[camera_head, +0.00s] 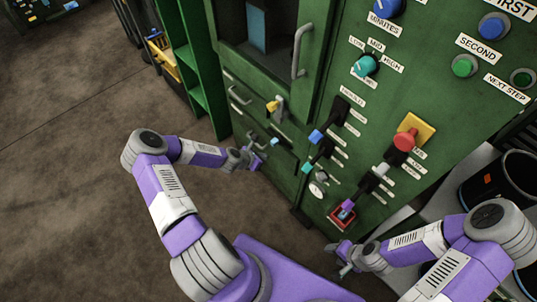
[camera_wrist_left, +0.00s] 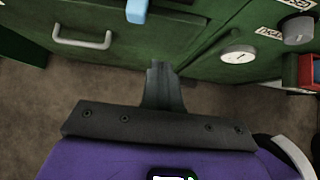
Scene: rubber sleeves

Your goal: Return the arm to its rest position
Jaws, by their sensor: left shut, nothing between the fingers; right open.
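My left arm reaches in from the left in the head view. Its gripper (camera_head: 258,154) is in front of the lower part of the green machine (camera_head: 335,60). In the left wrist view the left gripper (camera_wrist_left: 165,88) is shut, its fingers together with nothing between them, above the brown floor and apart from the machine. My right gripper (camera_head: 345,262) is at the lower right of the head view, just below the red-framed switch. It is open, and I see nothing held in it; its fingertips are small in this view.
The machine carries a light-blue-tipped lever (camera_wrist_left: 137,10), drawer handles (camera_wrist_left: 82,40), a gauge (camera_wrist_left: 237,54), a red emergency button (camera_head: 404,140) and several levers and knobs. Dark bins (camera_head: 515,175) stand at the right. The brown floor (camera_head: 70,200) at left is clear.

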